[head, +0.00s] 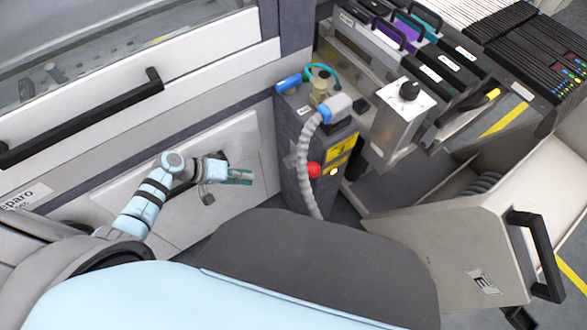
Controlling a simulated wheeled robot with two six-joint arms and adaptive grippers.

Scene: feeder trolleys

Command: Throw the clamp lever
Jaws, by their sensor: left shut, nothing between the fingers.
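A red ball knob (313,170), which looks like the end of the clamp lever, sits on the front of a dark grey docking post (289,160). The lever's shaft is not clear to see. My left gripper (250,176) is shut and empty, with teal fingers pointing right toward the post. It is left of the post and apart from the knob, in front of a light cabinet panel. My right gripper is not in view.
A grey corrugated hose (304,150) hangs down the post beside the knob. A blue handle (289,84) sits on the post's top. A feeder trolley with several dark feeders (462,75) stands right. An open bin with a black handle (535,250) is at lower right.

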